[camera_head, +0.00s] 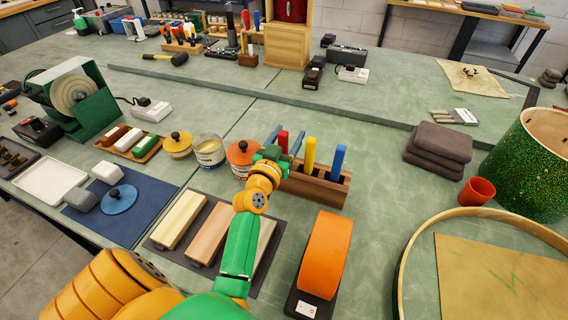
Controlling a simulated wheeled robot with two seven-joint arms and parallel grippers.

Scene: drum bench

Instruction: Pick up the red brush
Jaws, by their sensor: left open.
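The red brush (283,140) shows as an upright red handle in the left part of a wooden holder (318,188). A yellow-handled brush (309,154) and a blue-handled one (338,161) stand to its right in the same holder. My left gripper (285,138) is open at the holder, one blue-grey finger on each side of the red handle. I cannot tell whether the fingers touch it. The lower part of the red brush is hidden by the gripper and the holder. My right gripper is not in view.
Lidded tins (209,152) stand left of the gripper. Wood blocks (180,220) lie on a dark mat under my left arm. An orange roll (325,255) is in front of the holder. A red cup (477,191) and green drum shell (535,155) stand right.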

